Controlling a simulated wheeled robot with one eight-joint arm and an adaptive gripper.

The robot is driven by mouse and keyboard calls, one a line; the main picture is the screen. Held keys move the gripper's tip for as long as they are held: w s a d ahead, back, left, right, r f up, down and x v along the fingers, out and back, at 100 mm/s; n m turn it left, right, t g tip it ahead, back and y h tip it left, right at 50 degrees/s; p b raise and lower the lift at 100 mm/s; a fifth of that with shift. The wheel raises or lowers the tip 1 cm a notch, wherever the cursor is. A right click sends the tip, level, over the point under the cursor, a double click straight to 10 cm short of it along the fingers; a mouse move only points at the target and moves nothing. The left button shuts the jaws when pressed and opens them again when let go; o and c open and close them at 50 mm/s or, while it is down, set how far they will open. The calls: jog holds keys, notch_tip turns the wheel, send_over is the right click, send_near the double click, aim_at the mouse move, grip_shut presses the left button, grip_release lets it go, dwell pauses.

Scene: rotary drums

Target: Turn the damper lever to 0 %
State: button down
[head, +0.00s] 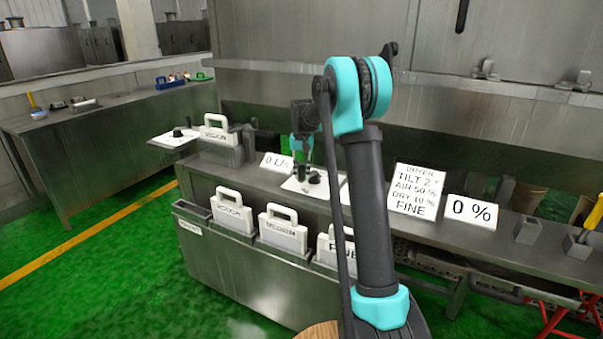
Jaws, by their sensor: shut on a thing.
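My gripper (303,164) points down over a white plate (292,186) on the steel bench, in the middle of the head view. Its jaws are shut on a small dark handle, taken as the damper lever, which they mostly hide. A dark knob (315,179) shows at the right of the jaws on the same plate. A white card (277,163) beside the plate begins with "0 L"; its right end is hard to read. Another white card (470,212) farther right reads "0 %". The lever's exact angle is too small and covered to tell.
A printed card (417,190) lists tilt, air, dry and fine values. White-handled containers (283,228) stand in a row along the bench front. A plate with a black knob (177,133) is at the left. My arm covers the bench middle. Green floor at left is clear.

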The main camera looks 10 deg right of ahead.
jog(key=d+n, duration=0.1)
jog(key=s+n, duration=0.1)
jog(key=shift+s+d+n, duration=0.2)
jog(key=shift+d+n, duration=0.2)
jog(key=d+n, duration=0.1)
jog(key=s+d+n, duration=0.1)
jog(key=shift+n, duration=0.4)
jog(key=d+n, duration=0.2)
jog(key=n, duration=0.1)
jog(key=shift+s+d, duration=0.1)
jog(key=shift+d, duration=0.15)
jog(key=shift+d+n, duration=0.6)
jog(key=shift+n, duration=0.35)
jog(key=shift+d+n, duration=0.6)
jog(key=shift+n, duration=0.35)
jog(key=c, duration=1.3)
grip_release()
jog(key=shift+r, duration=0.1)
